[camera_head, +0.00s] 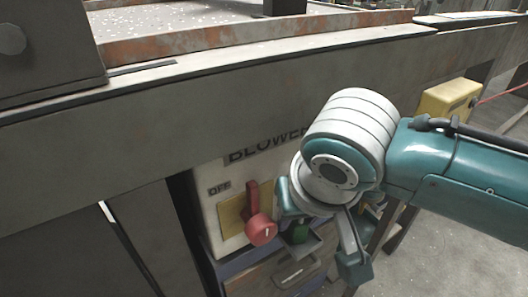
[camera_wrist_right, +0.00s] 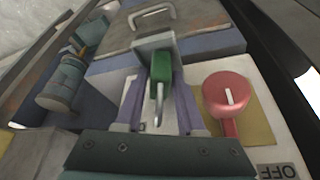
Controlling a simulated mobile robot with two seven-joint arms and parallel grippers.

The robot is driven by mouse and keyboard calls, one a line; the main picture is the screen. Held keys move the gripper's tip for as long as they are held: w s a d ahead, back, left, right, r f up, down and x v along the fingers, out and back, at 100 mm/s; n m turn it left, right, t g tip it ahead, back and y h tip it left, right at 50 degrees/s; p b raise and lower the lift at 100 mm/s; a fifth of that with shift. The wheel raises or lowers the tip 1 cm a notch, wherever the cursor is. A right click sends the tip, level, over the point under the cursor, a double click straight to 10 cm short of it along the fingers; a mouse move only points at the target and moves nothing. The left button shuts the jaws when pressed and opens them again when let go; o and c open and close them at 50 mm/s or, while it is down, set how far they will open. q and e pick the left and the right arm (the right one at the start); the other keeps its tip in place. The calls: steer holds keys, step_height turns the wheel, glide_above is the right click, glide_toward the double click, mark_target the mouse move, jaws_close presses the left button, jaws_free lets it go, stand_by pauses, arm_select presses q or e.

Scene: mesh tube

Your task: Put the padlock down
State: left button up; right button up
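The padlock has a green body and a metal shackle; it shows in the wrist view (camera_wrist_right: 160,72) and is small and partly covered in the head view (camera_head: 300,232). Its shackle points toward my right wrist. My right gripper (camera_head: 322,240) is around it, with a finger on each side; the fingers look spread and apart from the body, as also in the wrist view (camera_wrist_right: 158,95). A grey metal ledge (camera_head: 307,250) is right at the padlock's body; I cannot tell if it bears its weight. My left gripper is out of view.
A white blower box (camera_head: 212,208) with a red switch handle (camera_head: 260,228) is close beside the gripper. A blue case with a metal handle (camera_head: 291,277) is below. A thick grey beam (camera_head: 200,105) runs above. A yellow box (camera_head: 450,97) hangs at the right.

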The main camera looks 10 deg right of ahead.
steer(key=shift+r+p, duration=0.3)
steer(key=shift+r, duration=0.1)
steer(key=p+v, duration=0.6)
steer(key=v, duration=0.6)
steer(key=s+d+n, duration=0.1)
steer(key=s+d, duration=0.2)
steer(key=s, duration=0.5)
steer(key=s+d+n+g, duration=0.1)
steer(key=s+d, duration=0.3)
steer(key=s, duration=0.3)
steer(key=shift+s+f, duration=0.4)
